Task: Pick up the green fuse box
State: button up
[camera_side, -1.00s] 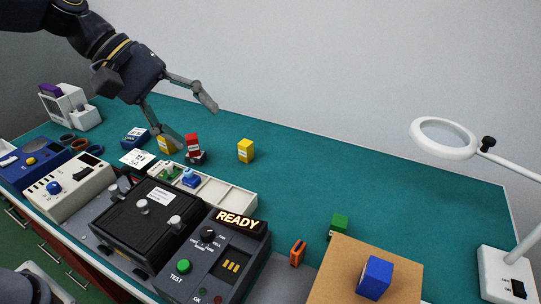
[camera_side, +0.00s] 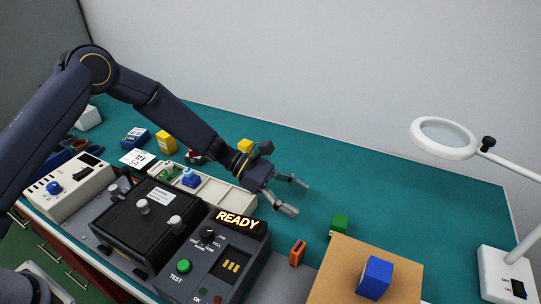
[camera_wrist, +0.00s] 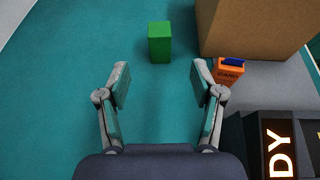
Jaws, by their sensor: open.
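The green fuse box (camera_side: 339,224) is a small block standing on the teal mat beside the cardboard box. In the wrist view the green fuse box (camera_wrist: 160,42) lies ahead of my gripper, roughly centred between the fingers and beyond their tips. My gripper (camera_side: 297,196) is open and empty, above the mat to the upper left of the green fuse box in the side view. Both fingers of my gripper (camera_wrist: 160,80) show spread apart in the wrist view.
The cardboard box (camera_side: 340,262) carries a blue block (camera_side: 375,276). The tester with the READY display (camera_side: 238,219) is at the front. A magnifier lamp (camera_side: 443,138) stands at the right. The mat behind the green fuse box is clear.

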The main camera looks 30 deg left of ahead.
aim_at(337, 223)
jog(key=x, duration=1.1)
jog(key=shift+d+f, duration=0.15)
jog(key=shift+f, duration=0.05)
jog(key=c, duration=1.2)
